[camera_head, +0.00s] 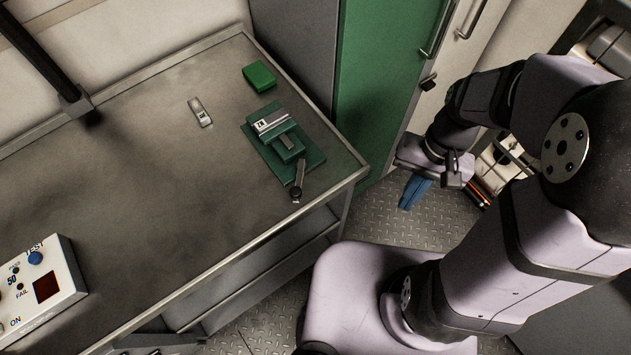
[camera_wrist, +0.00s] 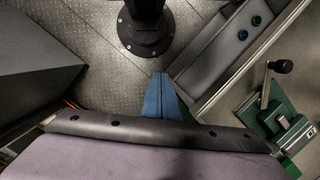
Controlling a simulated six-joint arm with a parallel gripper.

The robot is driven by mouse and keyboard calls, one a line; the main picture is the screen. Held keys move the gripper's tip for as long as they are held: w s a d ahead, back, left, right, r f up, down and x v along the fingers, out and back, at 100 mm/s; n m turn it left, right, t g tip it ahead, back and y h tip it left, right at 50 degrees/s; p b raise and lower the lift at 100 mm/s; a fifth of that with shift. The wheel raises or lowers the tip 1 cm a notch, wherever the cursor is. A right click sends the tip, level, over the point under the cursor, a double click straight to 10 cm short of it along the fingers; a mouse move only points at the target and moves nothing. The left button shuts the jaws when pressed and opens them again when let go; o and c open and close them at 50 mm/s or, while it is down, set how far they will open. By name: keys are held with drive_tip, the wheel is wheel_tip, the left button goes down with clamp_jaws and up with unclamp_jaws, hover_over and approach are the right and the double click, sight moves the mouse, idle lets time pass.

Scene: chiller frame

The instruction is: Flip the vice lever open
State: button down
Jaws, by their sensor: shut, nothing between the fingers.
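The green vice (camera_head: 268,152) sits on the metal bench near its right-hand corner, with a pale labelled jaw. Its dark lever (camera_head: 299,181) points toward the bench's front edge and ends in a round knob. In the wrist view the vice (camera_wrist: 268,121) is at the right, and the lever (camera_wrist: 268,86) with its black knob stands out from it. My gripper (camera_head: 408,205) has blue fingers and hangs over the floor, right of the bench and well apart from the vice. In the wrist view its fingers (camera_wrist: 160,78) are together and empty.
A green block (camera_head: 259,76) and a small metallic item (camera_head: 200,112) lie on the bench (camera_head: 130,190). A test box (camera_head: 38,288) is at the lower left. A green cabinet door (camera_head: 375,80) stands behind the bench corner. Between gripper and bench is open floor.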

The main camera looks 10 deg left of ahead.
sight(299, 177)
drive_tip(key=w+a+m+g+y+b, duration=0.2)
drive_tip(key=w+a+m+g+y, duration=0.1)
drive_tip(key=y, duration=0.4)
drive_tip(key=w+a+f+m+g+y+b, duration=0.1)
drive_tip(key=w+a+m+g+y+b, duration=0.1)
drive_tip(key=m+y, duration=0.4)
drive_tip(key=shift+w+a+m+g+y+b, duration=0.5)
drive_tip(key=shift+w+a, duration=0.3)
drive_tip(key=shift+w, duration=0.6)
drive_tip(key=shift+a, duration=0.1)
drive_tip(key=p+x, duration=0.5)
drive_tip(key=x, duration=0.7)
drive_tip(key=shift+s+a+r+p, duration=0.15)
drive_tip(key=shift+s+a+p, duration=0.05)
drive_tip(key=shift+s+p, duration=0.15)
drive_tip(key=shift+s+a, duration=0.3)
drive_tip(key=shift+a, duration=0.25)
